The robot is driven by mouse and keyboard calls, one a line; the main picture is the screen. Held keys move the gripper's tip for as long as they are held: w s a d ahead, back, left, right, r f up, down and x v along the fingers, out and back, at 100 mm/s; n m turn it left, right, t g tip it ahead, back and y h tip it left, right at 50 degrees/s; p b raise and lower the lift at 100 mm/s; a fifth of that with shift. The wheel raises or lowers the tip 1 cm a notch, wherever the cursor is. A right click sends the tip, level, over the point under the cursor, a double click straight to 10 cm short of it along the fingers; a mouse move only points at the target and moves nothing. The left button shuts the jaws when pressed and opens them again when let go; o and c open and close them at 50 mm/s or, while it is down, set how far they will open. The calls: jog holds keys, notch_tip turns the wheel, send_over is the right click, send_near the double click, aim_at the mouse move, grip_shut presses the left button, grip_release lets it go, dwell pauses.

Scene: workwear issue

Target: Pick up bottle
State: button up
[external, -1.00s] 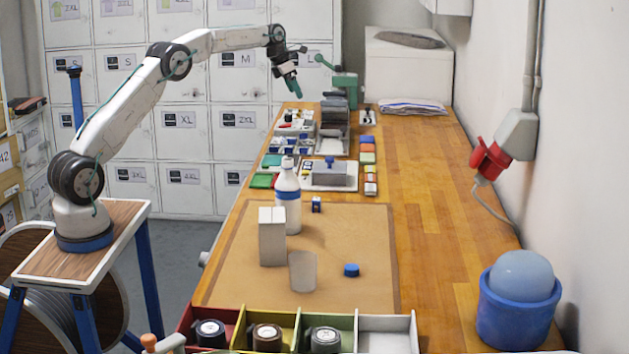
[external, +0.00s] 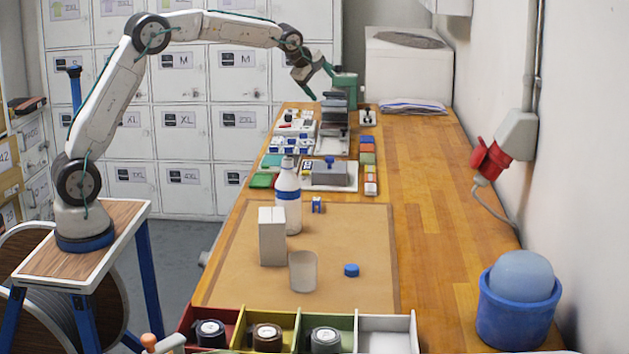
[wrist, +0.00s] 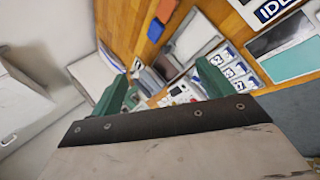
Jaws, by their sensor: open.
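The bottle (external: 288,183) is white with a blue band and stands upright on the brown mat's far left part. A white box (external: 272,238) stands just in front of it and hides part of its lower side. My gripper (external: 320,82) is open and empty, raised over the far end of the bench, well beyond the bottle. In the wrist view its green fingers (wrist: 160,85) are spread apart with nothing held between them. The bottle does not show in the wrist view.
A clear cup (external: 303,272) and a blue cap (external: 351,270) are on the mat (external: 350,232). Stamps and pads (external: 325,172) crowd the bench behind the bottle. Coloured bins (external: 375,340) line the near edge.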

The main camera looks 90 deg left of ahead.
jog(key=d+m+t+h, duration=0.2)
jog(key=d+m+t, duration=0.4)
jog(key=d+m, duration=1.65)
jog(key=s+d+f+m+t+h, duration=0.15)
jog(key=s+d+m+h, duration=0.3)
jog(key=d, duration=0.95)
jog(key=s+d+f+m+h, duration=0.25)
jog(key=s+d, duration=0.35)
jog(key=d, duration=0.8)
send_near(299, 200)
jog(key=shift+m, duration=0.25)
jog(key=x, duration=0.8)
jog(key=shift+w+a+f, duration=0.2)
jog(key=shift+a+f, duration=0.1)
jog(key=shift+f, duration=0.1)
jog(key=c, duration=1.3)
